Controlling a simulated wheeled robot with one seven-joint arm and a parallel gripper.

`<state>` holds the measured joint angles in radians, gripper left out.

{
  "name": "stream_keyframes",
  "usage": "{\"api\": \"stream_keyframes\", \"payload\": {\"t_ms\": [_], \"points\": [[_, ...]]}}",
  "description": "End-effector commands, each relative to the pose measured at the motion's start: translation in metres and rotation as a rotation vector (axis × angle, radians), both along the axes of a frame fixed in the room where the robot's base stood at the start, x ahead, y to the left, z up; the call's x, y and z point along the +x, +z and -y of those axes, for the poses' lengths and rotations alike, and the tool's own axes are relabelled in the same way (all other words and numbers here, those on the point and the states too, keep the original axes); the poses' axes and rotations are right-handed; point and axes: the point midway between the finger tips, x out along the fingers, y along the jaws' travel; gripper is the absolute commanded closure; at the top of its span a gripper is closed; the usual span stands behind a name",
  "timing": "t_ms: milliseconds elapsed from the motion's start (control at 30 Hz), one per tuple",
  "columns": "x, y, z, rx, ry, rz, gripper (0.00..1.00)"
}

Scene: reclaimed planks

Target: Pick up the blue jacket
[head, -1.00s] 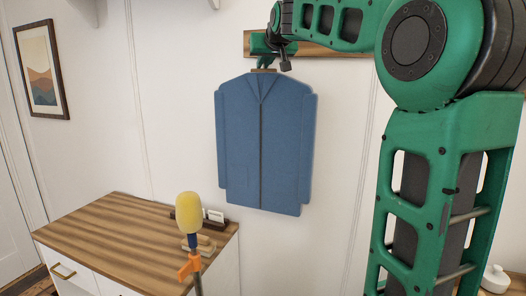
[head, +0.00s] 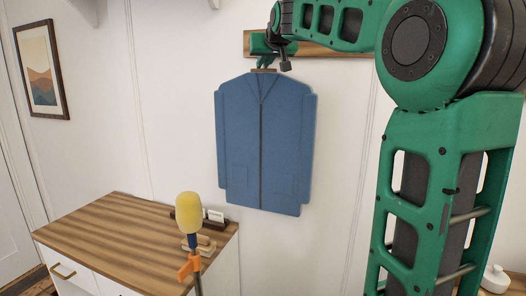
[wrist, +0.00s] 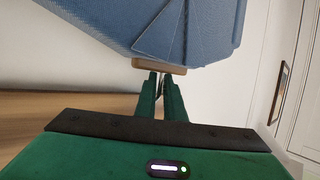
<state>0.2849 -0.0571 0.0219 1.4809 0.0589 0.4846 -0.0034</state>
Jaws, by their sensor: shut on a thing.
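The blue jacket (head: 240,140) hangs upright in front of the white wall in the head view, below a wooden rail. Its collar end also fills the top of the wrist view (wrist: 190,25). A tan piece (wrist: 158,66) sits at its collar. My gripper (head: 265,64) is at the top of the jacket, just under the rail. In the wrist view its green fingers (wrist: 160,80) are close together at the tan piece and shut on the jacket there. The exact grip and any hook behind my gripper are hidden.
The wooden rail (head: 315,49) is on the wall right behind my gripper. A wood-topped cabinet (head: 115,232) stands at lower left, with small items on it. A yellow foam-headed thing (head: 188,213) stands in front of it. A framed picture (head: 42,68) hangs at left.

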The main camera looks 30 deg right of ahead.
Motion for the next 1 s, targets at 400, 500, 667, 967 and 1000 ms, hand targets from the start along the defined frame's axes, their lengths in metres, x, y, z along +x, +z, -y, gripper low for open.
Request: {"api": "stream_keyframes", "payload": {"t_ms": [400, 500, 667, 967, 1000], "points": [[0.000, -0.001, -0.001, 0.000, 0.001, -0.001, 1.00], [0.000, 0.001, -0.001, -0.001, 0.002, 0.002, 1.00], [0.000, 0.001, -0.001, -0.001, 0.001, 0.002, 1.00], [0.000, 0.012, -0.001, -0.002, 0.001, 0.004, 1.00], [0.000, 0.014, -0.001, -0.002, 0.001, 0.004, 1.00]]}}
